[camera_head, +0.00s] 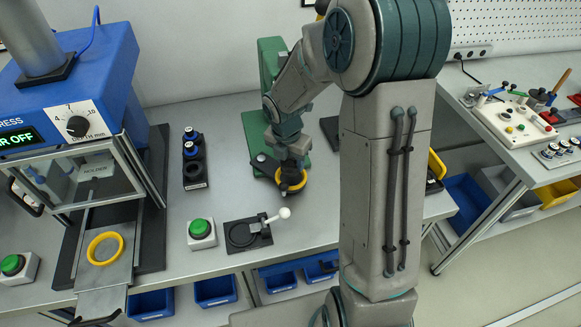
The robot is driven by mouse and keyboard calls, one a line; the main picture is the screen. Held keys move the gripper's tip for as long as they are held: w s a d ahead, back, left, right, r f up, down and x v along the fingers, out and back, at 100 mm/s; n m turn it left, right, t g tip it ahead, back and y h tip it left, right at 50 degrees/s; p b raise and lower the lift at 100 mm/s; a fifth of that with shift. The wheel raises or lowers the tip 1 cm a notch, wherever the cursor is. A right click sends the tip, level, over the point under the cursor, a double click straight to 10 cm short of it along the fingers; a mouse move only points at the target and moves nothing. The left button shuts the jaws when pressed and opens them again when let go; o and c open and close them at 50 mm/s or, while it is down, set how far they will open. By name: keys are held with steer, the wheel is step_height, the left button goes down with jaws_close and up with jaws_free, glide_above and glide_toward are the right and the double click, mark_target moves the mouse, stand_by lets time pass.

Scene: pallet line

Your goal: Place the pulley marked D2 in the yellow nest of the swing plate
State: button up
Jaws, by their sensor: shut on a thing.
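My gripper (291,168) points down at the green machine (272,52) on the bench. It is shut on a small dark piece, mostly hidden by the jaws; no D2 mark can be read. The jaws are right over the yellow nest (293,187), a ring on the dark swing plate (263,166) at the machine's foot. I cannot tell whether the held piece touches the nest or is still above it. A black rack (195,185) to the left holds two pieces with blue and white tops (190,133); its front place looks empty.
A blue press (95,60) stands left, its slide out with another yellow ring (105,261). Green buttons (199,228) and a black fixture with a white-knobbed lever (284,213) stand near the front edge. Bare bench lies between rack and machine.

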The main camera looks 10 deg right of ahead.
mark_target(290, 164)
steer(key=shift+f, duration=1.8)
steer(key=shift+f, duration=0.1)
steer(key=o, duration=1.1)
steer(key=shift+c, duration=0.2)
